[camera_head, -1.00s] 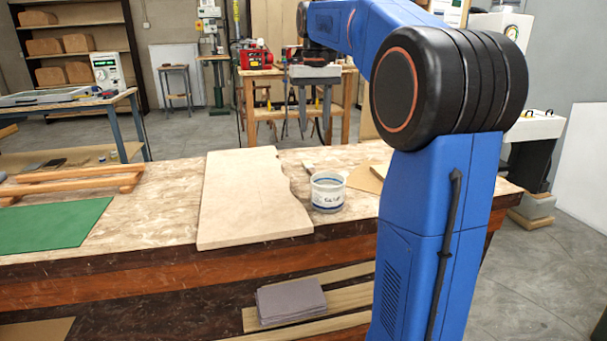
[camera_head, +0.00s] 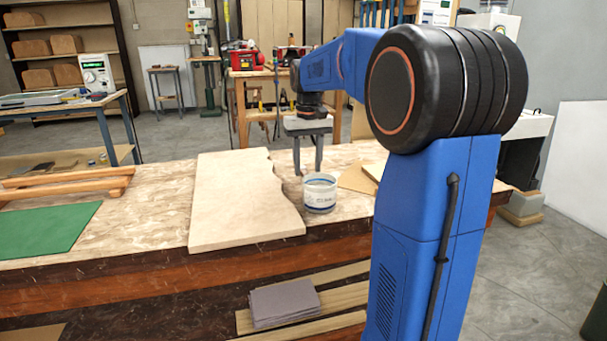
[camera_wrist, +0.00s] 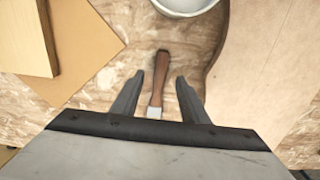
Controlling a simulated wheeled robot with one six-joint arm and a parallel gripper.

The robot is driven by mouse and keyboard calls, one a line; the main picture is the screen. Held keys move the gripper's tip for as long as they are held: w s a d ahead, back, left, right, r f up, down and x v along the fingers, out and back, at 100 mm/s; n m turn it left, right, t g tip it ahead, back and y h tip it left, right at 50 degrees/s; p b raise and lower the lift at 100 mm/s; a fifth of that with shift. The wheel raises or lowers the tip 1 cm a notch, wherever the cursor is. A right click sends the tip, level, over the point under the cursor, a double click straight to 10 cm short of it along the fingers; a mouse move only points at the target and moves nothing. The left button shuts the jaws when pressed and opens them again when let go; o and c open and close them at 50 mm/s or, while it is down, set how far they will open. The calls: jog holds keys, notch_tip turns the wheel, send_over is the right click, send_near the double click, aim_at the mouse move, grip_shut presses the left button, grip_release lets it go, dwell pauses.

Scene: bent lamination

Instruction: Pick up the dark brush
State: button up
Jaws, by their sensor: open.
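The dark brush (camera_wrist: 159,80) shows in the wrist view as a brown wooden handle with a pale metal collar. It lies on the worktable between my gripper's fingers, and its lower end is hidden under the gripper body. My gripper (camera_wrist: 159,78) is open, with one finger on each side of the handle and a gap on both sides. In the head view my gripper (camera_head: 308,172) points down behind the white tub, and I cannot make out the brush there.
A white tub (camera_head: 320,192) stands close to the gripper and also shows in the wrist view (camera_wrist: 185,5). A pale wavy-edged board (camera_head: 240,200) lies left of it. A thin brown sheet (camera_wrist: 100,55) and wood block (camera_wrist: 25,45) lie on the other side.

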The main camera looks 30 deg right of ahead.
jog(key=shift+f, duration=1.15)
grip_shut()
